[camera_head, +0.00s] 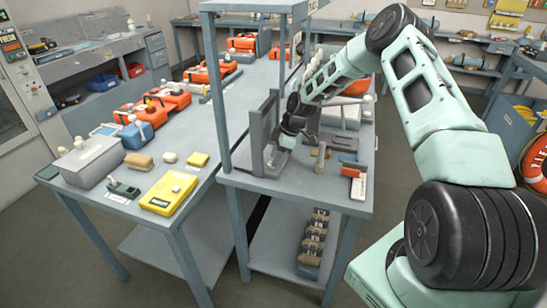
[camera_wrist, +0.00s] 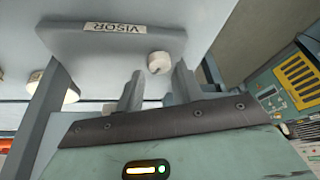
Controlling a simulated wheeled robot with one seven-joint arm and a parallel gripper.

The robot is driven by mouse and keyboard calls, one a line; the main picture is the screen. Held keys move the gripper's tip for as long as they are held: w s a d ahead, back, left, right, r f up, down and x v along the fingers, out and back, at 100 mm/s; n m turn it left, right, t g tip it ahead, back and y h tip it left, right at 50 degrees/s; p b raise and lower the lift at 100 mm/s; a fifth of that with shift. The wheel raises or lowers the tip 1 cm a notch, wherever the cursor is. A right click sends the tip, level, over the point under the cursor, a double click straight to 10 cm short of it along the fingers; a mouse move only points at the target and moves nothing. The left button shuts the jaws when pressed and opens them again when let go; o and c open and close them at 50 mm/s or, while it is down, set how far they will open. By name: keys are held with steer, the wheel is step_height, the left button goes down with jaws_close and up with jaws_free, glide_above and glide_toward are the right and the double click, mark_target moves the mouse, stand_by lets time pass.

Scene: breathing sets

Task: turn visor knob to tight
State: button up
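The white visor knob (camera_wrist: 158,63) is on a grey panel (camera_wrist: 75,40) with a "VISOR" label (camera_wrist: 115,28), in the wrist view. A small dark mark shows on the knob's face. My gripper (camera_wrist: 160,80) is open, its two grey fingers apart. The knob shows between and just past the fingertips, nearer the right one. No finger visibly touches it; the exact depth gap is hard to tell. In the head view my gripper (camera_head: 287,138) is low beside an upright grey frame (camera_head: 258,130) on the bench; the knob is hidden there.
The grey bench (camera_head: 235,178) holds small tools and a red block (camera_head: 350,172) right of my gripper. Tall grey posts stand left of it. A left table carries a yellow case (camera_head: 170,192), a grey box (camera_head: 90,160) and orange bags (camera_head: 165,97).

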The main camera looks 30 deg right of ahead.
steer(key=shift+x, duration=1.2)
steer(key=c, duration=0.7)
steer(key=shift+m, duration=0.4)
steer(key=m+t+h+b, duration=0.1)
steer(key=m+b, duration=0.1)
steer(key=m, duration=0.1)
steer(key=shift+s+a, duration=0.1)
steer(key=shift+a+m+t+h+b, duration=0.15)
steer(key=shift+m+h+b, duration=0.3)
steer(key=shift+m, duration=0.5)
steer(key=shift+d+m+t+h+b, duration=0.1)
steer(key=shift+m+t+h+b, duration=0.15)
steer(key=shift+m+b, duration=0.55)
steer(key=shift+r+m, duration=0.1)
steer(key=shift+m, duration=0.15)
